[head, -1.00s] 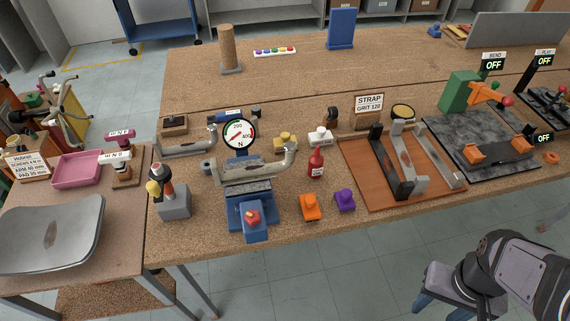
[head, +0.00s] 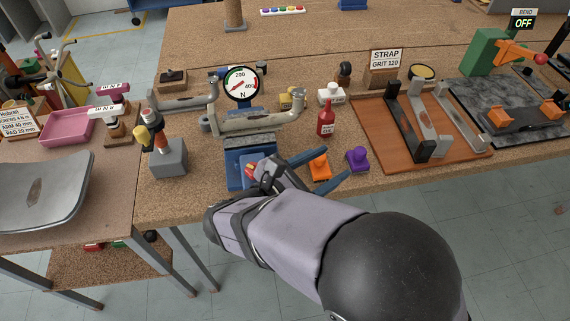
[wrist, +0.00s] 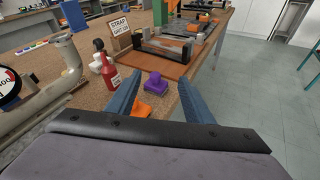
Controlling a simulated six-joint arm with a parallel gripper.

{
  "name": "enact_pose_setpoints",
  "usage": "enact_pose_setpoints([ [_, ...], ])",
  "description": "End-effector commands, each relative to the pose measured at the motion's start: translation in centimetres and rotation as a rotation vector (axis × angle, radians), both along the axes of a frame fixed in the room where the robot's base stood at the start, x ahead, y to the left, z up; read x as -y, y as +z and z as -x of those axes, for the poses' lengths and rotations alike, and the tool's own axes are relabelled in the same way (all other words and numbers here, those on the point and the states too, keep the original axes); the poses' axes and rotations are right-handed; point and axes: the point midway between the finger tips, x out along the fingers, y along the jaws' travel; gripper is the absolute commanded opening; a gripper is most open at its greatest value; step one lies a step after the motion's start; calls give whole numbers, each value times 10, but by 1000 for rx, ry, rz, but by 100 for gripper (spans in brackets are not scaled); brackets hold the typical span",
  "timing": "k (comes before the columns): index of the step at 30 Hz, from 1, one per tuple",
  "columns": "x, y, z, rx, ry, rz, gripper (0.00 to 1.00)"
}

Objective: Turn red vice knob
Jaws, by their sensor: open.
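The blue vice (head: 236,181) stands near the bench's front edge in the head view. Its red knob (head: 251,167) faces the front and is partly hidden by my wrist. My gripper (head: 337,164) is open, with its blue fingers pointing right, away from the knob, over the orange and purple blocks. In the wrist view my gripper (wrist: 161,80) has nothing held between its fingers. The purple block (wrist: 155,83) shows beyond and between them. The vice and the knob are not seen in the wrist view.
A curved metal armrest (head: 262,123) lies above the vice, with a round force gauge (head: 241,84) behind it. An orange block (head: 319,165), a purple block (head: 357,158) and a red bottle (head: 326,118) stand to the right. A grey stand (head: 168,158) is on the left.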

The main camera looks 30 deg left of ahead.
Motion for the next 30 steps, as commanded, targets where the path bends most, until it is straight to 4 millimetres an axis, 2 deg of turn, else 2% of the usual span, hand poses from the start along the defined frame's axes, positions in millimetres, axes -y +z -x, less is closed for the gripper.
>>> enact_pose_setpoints([
  [1,-35,-4,21,57,112,37,47],
  [3,-74,3,50,138,243,78,47],
  [5,-101,8,75,202,334,103,47],
  [7,-122,0,100,256,399,138,47],
  [13,-125,-18,115,274,380,203,47],
  [20,-124,-19,116,274,372,216,47],
  [25,-125,-18,106,272,371,215,47],
  [30,-127,-18,85,273,369,216,47],
])
